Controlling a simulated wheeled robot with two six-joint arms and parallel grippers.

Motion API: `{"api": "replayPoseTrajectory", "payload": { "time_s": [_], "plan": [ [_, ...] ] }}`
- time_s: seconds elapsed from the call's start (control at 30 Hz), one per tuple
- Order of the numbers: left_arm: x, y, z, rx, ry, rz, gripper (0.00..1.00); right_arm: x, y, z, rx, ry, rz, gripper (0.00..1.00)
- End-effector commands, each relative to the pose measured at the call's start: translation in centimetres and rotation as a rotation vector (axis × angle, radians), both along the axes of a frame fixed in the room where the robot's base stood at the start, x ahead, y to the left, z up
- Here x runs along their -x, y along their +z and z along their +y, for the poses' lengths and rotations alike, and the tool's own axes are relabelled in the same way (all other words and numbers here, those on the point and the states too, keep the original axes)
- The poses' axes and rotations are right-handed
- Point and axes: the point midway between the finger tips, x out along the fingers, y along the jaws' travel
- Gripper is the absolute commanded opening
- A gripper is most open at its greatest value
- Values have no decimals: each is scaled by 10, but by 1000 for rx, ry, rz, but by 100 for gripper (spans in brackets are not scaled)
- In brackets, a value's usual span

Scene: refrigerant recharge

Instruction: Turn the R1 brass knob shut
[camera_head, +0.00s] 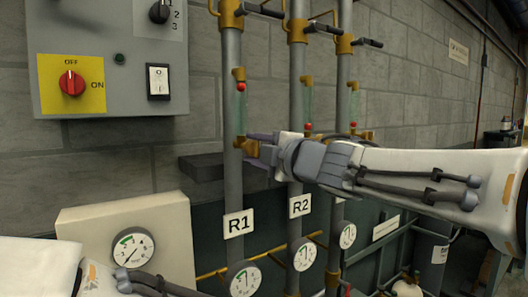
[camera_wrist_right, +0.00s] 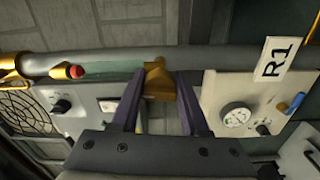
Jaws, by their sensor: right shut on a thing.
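The R1 brass knob (camera_head: 247,147) sticks out of the left grey pipe, above the R1 label (camera_head: 238,223). My right gripper (camera_head: 262,150) reaches in from the right and is shut on this knob, hiding part of it. In the right wrist view the brass knob (camera_wrist_right: 158,82) sits between the two dark purple fingers, against the grey pipe (camera_wrist_right: 220,57). The R1 label (camera_wrist_right: 275,62) shows at the right there. Part of my left arm shows at the lower left of the head view; its gripper is out of the picture.
The R2 pipe (camera_head: 296,100) and a third pipe (camera_head: 343,90) stand close to the right, with similar brass fittings. A grey control box (camera_head: 120,60) with a red switch (camera_head: 72,83) hangs at the upper left. A gauge box (camera_head: 175,240) stands below.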

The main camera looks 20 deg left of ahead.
Motion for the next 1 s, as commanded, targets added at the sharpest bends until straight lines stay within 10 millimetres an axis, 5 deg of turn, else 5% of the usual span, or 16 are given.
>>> {"api": "replayPoseTrajectory", "payload": {
  "time_s": [0.83, 0.87, 0.9, 0.93, 1.0],
  "plan": [
    [0, -4, 0, 0, 0, 0, 83, -1, 0, -1, 90, -3, -111, 0],
    [0, -4, 0, 0, 0, 0, 83, -1, 0, -1, 90, -3, -111, 48],
    [0, -4, 0, 0, 0, 0, 83, -1, 0, -1, 90, -3, -111, 64],
    [0, -4, 0, 0, 0, 0, 83, -1, 0, -1, 90, -3, -111, 72],
    [0, -4, 0, 0, 0, 0, 83, -1, 0, 0, 89, -2, -112, 72]
  ]
}}
